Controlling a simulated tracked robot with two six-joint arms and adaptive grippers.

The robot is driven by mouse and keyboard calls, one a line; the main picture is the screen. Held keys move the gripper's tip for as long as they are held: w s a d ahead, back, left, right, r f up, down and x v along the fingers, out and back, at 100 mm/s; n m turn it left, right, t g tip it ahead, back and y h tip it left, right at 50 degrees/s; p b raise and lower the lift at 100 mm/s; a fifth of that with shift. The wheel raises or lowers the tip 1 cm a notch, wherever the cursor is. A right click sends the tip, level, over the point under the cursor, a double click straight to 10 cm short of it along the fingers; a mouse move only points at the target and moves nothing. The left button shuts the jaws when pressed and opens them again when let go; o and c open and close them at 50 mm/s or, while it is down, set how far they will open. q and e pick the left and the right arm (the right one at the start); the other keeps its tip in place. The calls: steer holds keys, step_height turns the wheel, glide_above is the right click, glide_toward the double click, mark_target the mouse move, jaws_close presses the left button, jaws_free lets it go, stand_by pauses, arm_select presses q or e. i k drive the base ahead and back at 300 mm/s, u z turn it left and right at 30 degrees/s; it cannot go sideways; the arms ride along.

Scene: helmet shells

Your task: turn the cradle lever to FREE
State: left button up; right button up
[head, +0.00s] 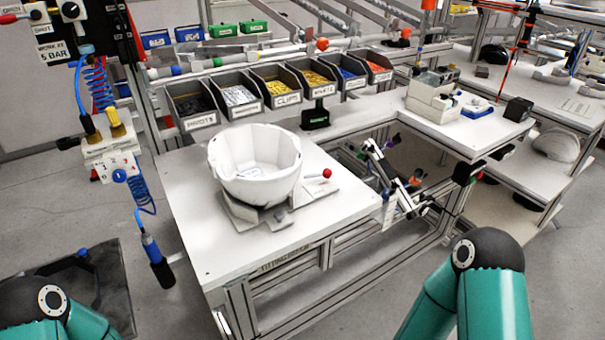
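A white helmet shell (252,187) sits open side up in a grey cradle (243,213) on the white fitting bench (205,245). The cradle lever (327,173) has a red ball knob and shows at the right of the shell, pointing right. Small marks beside the lever are too small to read, so I cannot tell its setting. The shell hides part of the cradle. Only upper links of my two arms show, at the bottom left and bottom right. Neither gripper is in view, and nothing of mine touches the lever.
A row of grey parts bins (240,95) stands along the back of the bench. A blue-handled tool (156,260) hangs on a coiled hose left of the bench. A side bench (455,125) with a grey device is at the right. The bench's front area is clear.

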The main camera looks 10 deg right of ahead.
mark_target(326, 173)
steer(key=u, duration=0.1)
steer(key=k, duration=1)
steer(key=z, duration=0.35)
steer(key=i, duration=1)
steer(key=u, duration=1.3)
steer(key=k, duration=0.55)
steer(key=z, duration=0.4)
